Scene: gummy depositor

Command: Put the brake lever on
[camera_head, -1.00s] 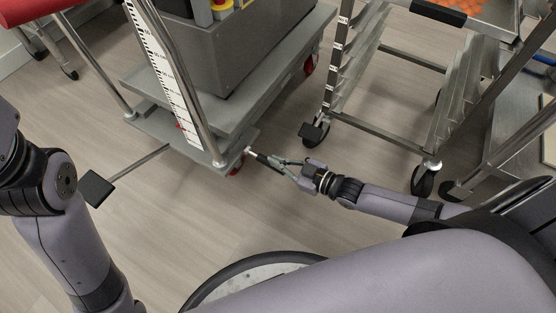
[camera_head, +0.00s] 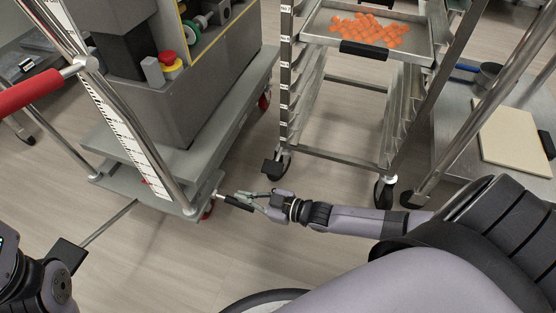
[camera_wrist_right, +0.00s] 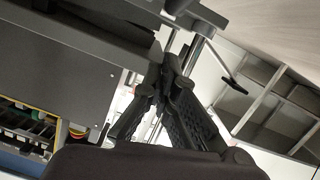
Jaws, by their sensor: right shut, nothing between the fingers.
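The cart (camera_head: 185,157) stands at the left on a grey base. A short lever with a black grip (camera_head: 236,203) sticks out from its near right corner, above a red wheel (camera_head: 207,212). My right gripper (camera_head: 247,197) is beside this black grip; the fingers are shut and hold nothing. Whether they touch the grip cannot be told. In the right wrist view the black fingers (camera_wrist_right: 171,68) converge in front of the cart's underside.
A metal rack (camera_head: 340,158) on casters stands right of the cart and holds a tray (camera_head: 420,47) of orange gummies. A table with a cutting board (camera_head: 512,140) is at the right. The floor (camera_head: 160,270) in front of the cart is clear.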

